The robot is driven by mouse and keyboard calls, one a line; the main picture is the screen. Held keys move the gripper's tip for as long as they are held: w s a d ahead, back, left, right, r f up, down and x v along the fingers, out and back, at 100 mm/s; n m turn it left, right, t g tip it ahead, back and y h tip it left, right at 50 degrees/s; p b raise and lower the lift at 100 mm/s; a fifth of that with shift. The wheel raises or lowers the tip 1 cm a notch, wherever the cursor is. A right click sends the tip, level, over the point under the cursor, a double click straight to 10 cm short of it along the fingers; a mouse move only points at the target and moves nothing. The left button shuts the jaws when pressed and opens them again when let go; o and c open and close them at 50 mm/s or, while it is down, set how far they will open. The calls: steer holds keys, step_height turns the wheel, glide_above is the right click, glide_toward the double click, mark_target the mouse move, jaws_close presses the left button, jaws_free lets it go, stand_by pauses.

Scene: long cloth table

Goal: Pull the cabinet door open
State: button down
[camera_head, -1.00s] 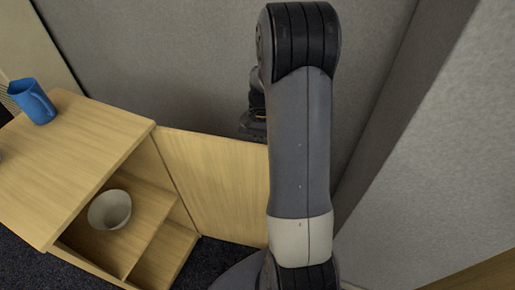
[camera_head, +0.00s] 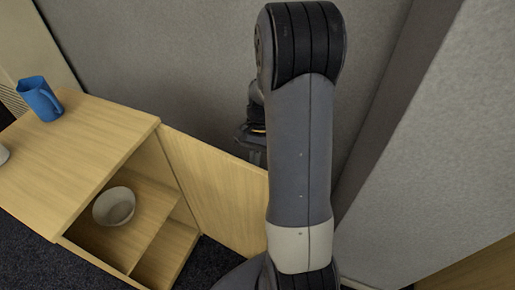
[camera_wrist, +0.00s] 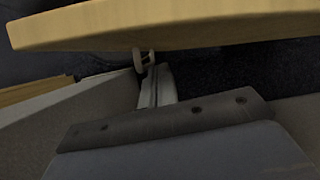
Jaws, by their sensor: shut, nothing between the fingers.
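The light wood cabinet (camera_head: 95,150) stands at the left with its front open. Its door (camera_head: 215,190) stands wide open, reaching right from the front corner until my arm hides its far end. In the wrist view the door edge (camera_wrist: 170,27) crosses the top, with a small pale loop, likely the handle (camera_wrist: 143,60), below it. My gripper (camera_head: 252,140) is shut and empty, beyond the door's top edge and partly behind my arm. Its fingertips are hidden in the head view, and I cannot tell whether it touches the door.
A white bowl (camera_head: 114,206) sits inside the cabinet. Grey walls (camera_head: 190,50) close in behind and at the right (camera_head: 430,150).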

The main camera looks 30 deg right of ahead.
steer(key=shift+w+d, duration=0.1)
steer(key=v, duration=1)
steer(key=shift+r+p, duration=0.3)
steer(key=shift+r, duration=0.05)
steer(key=shift+w, duration=0.1)
steer(key=x, duration=1)
steer(key=shift+f+b, duration=0.3)
steer(key=shift+f, duration=0.1)
